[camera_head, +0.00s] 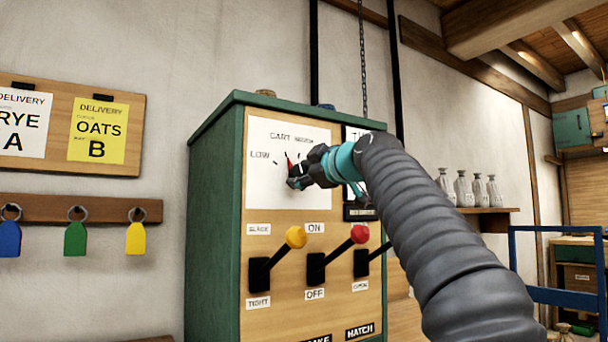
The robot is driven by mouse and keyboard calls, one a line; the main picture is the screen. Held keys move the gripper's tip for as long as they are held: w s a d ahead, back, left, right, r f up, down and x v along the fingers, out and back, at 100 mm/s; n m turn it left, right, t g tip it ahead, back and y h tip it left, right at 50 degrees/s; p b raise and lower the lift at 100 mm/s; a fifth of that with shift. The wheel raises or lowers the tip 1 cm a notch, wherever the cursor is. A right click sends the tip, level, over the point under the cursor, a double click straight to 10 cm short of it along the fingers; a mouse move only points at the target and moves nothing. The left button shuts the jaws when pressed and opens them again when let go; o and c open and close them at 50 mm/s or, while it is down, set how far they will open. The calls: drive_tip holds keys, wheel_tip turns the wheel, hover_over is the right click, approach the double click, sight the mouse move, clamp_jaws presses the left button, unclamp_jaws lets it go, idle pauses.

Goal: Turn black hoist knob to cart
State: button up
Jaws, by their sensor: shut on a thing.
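The black hoist knob with its red pointer (290,164) is on the white dial plate (262,187) of the green-framed control cabinet. My gripper (297,178) reaches in from the right and is shut on the knob, hiding most of it. The red pointer shows just left of my fingers and points up, leaning slightly left. The plate reads LOW at the left and CART at the top, left of a second word that is hard to read. My arm hides the plate's right part.
Below the dial are levers with a yellow knob (296,237) and a red knob (359,234), and a third lever partly behind my arm. Key tags hang on a rail (104,209) at the left. A chain (362,60) hangs behind the cabinet (213,220). A blue frame (560,295) stands right.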

drive_tip(key=o, duration=1.1)
drive_tip(key=shift+d, duration=0.1)
drive_tip(key=v, duration=1.2)
drive_tip(key=shift+w, duration=0.1)
drive_tip(key=s+d+f+m+g+h, duration=0.3)
drive_tip(key=s+f, duration=0.6)
drive_tip(key=f, duration=0.8)
drive_tip(key=s+d+f+m+g+h+p, duration=0.1)
drive_tip(key=s+d+f+m+g+h, duration=0.2)
drive_tip(key=f, duration=1.5)
drive_tip(key=s+d+f+m+g+h+p, duration=0.1)
drive_tip(key=s+d+f+m+g+h, duration=0.2)
drive_tip(key=s+d+f+m, duration=0.3)
drive_tip(key=shift+s+f+m+h, duration=0.15)
drive_tip(key=shift+s+f+m, duration=0.65)
drive_tip(key=shift+s+f, duration=1)
drive_tip(key=shift+s+f+m+h, duration=0.2)
drive_tip(key=shift+s+f+m, duration=0.8)
drive_tip(key=shift+f, duration=1.25)
drive_tip(key=shift+s+f+m+h, duration=0.15)
drive_tip(key=shift+s+f+m, duration=0.45)
drive_tip(key=shift+s+f, duration=1.3)
